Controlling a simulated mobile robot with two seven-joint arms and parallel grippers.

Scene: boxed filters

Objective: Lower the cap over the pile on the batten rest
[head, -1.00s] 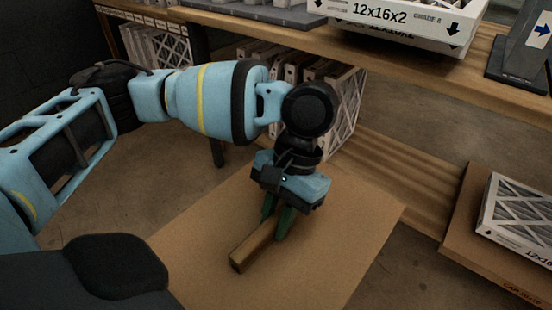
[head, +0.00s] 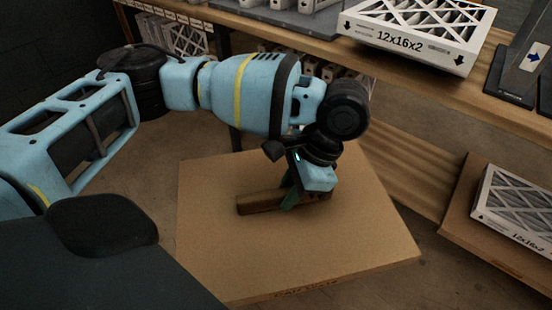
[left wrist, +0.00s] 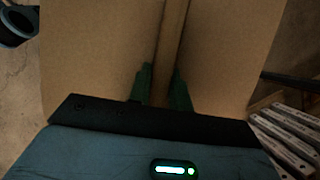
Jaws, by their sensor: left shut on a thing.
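The cap (head: 330,255) is a flat brown board with printing on its near edge and a wooden bar (head: 258,203) across its middle. In the left wrist view the board (left wrist: 95,65) fills most of the picture, and the bar (left wrist: 173,35) runs up from between the fingers. My left gripper (head: 289,197) is shut on the bar; its green fingertips (left wrist: 161,80) press its two sides. I cannot tell how high the board is above the floor. I cannot make out a pile or batten rest under it; the board hides what is below. My right gripper is not in view.
A boxed filter (head: 515,207) lies on a brown board (head: 462,212) at the right. A wooden shelf (head: 430,80) behind holds a filter box marked 12x16x2 (head: 415,42) and a dark stand (head: 519,62). More filters stand on edge beneath. Bare floor shows between the boards.

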